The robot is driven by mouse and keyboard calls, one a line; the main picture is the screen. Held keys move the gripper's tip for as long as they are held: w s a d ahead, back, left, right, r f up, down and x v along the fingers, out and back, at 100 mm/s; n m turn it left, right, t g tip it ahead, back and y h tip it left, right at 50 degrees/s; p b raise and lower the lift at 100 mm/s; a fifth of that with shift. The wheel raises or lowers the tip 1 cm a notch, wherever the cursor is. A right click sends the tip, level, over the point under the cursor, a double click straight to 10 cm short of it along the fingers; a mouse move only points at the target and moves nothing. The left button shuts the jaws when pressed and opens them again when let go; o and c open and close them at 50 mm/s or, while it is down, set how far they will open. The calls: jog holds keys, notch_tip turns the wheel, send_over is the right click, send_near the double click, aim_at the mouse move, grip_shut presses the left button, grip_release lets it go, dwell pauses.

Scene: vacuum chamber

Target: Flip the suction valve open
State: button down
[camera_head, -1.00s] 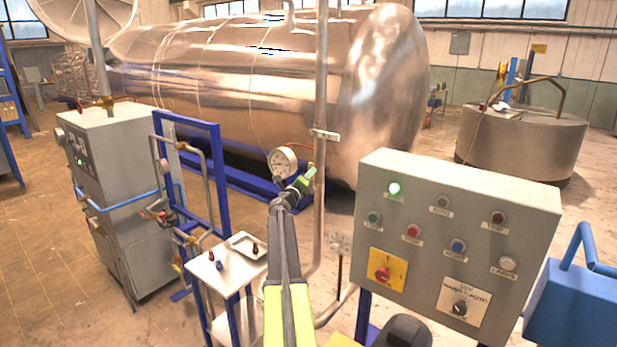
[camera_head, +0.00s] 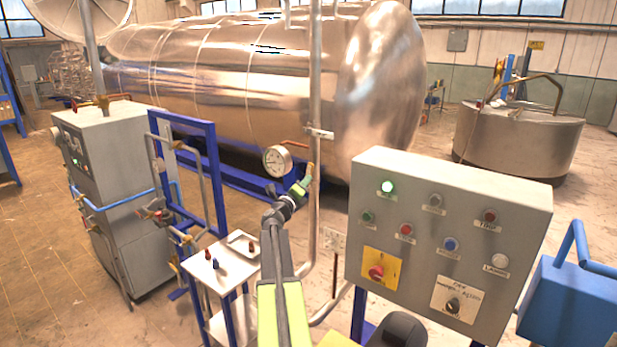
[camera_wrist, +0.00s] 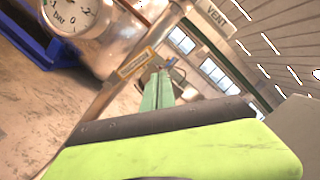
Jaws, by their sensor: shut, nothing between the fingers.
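A vertical grey pipe (camera_head: 316,95) stands in front of the big metal tank. A thin orange-red lever (camera_head: 294,144) sticks out to its left, above a round pressure gauge (camera_head: 277,161). A small brass-coloured part (camera_head: 310,171) shows at the pipe just beyond my fingertips. No readable label marks either as the suction valve. My gripper (camera_head: 303,187) is shut and empty, with its green fingers pointing up at the pipe, below the lever. I cannot tell if it touches the pipe. The wrist view shows the closed green fingers (camera_wrist: 158,85) beside an orange-framed label (camera_wrist: 135,62) on the pipe.
A grey control panel (camera_head: 450,215) with lit green lamp stands close on the right. A small white table (camera_head: 222,268) with knobs and a tray is at lower left. A blue frame (camera_head: 185,118) and grey cabinet (camera_head: 115,150) stand further left. A VENT plate (camera_wrist: 215,15) hangs above.

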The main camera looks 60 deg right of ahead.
jog(key=a, duration=0.3)
jog(key=shift+s+a, duration=0.2)
jog(key=shift+s, duration=0.05)
jog(key=shift+s, duration=0.1)
